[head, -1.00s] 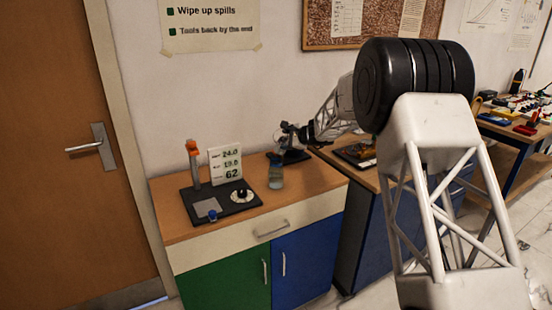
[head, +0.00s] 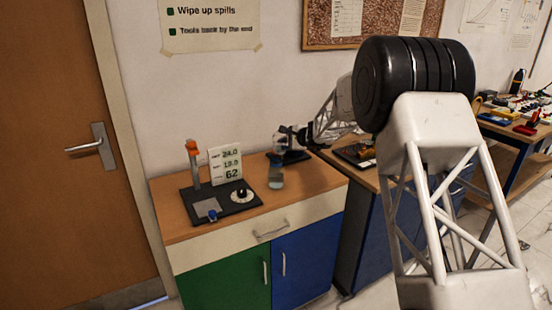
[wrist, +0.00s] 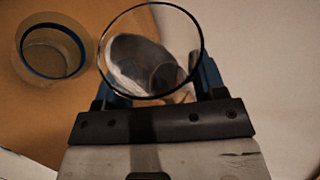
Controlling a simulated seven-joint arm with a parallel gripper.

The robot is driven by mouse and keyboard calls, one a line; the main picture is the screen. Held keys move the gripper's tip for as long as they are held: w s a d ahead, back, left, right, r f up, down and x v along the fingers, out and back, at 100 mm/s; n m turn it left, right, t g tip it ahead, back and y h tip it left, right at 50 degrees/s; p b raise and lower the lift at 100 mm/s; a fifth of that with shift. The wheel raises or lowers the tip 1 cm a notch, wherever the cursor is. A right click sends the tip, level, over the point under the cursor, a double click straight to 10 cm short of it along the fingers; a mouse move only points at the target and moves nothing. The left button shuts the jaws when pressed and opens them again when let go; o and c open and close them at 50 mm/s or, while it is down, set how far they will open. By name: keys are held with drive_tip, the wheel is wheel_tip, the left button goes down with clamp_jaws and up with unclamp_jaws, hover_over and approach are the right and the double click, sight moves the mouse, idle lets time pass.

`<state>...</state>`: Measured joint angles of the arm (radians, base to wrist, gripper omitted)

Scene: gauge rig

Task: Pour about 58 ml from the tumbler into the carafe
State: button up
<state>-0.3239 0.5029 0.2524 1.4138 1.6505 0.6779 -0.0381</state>
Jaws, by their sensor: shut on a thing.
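My gripper (wrist: 150,85) is shut on a clear glass tumbler (wrist: 152,96) with a dark rim, which sits between its blue fingers in the wrist view. In the head view the tumbler (head: 279,143) is small, held above the cabinet top near the wall. The carafe (head: 276,180), a small see-through vessel, stands on the cabinet top below the tumbler. In the wrist view the carafe (wrist: 50,50) stands upright to the left, apart from the tumbler, with a blue ring inside its mouth. I cannot tell the liquid level in either vessel.
A dark gauge rig (head: 232,212) with an orange-topped post (head: 193,160) and a number card (head: 226,165) stands left of the carafe. Another bench (head: 352,165) with items adjoins on the right. The cabinet's front edge is clear.

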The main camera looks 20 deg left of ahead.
drive_tip(key=shift+f, duration=0.1)
drive_tip(key=shift+n+t, duration=0.3)
drive_tip(key=shift+s+a+r, duration=0.1)
drive_tip(key=shift+s+r, duration=0.1)
idle(0.7)
drive_tip(key=shift+s+r+n+t, duration=0.3)
drive_tip(key=shift+r+n+t, duration=0.35)
drive_tip(key=shift+n, duration=0.35)
idle(1.2)
drive_tip(key=shift+w+f+n+t, duration=0.15)
drive_tip(key=shift+f+n+t, duration=0.25)
drive_tip(key=shift+n+t, duration=0.1)
idle(0.5)
drive_tip(key=shift+w+r+m+g, duration=0.15)
drive_tip(key=shift+r+m+g, duration=0.1)
drive_tip(key=shift+m+g, duration=0.15)
drive_tip(key=shift+w+f+m+g, duration=0.25)
drive_tip(key=shift+w+m+g, duration=0.2)
drive_tip(key=shift+m, duration=0.15)
drive_tip(key=shift+d, duration=0.2)
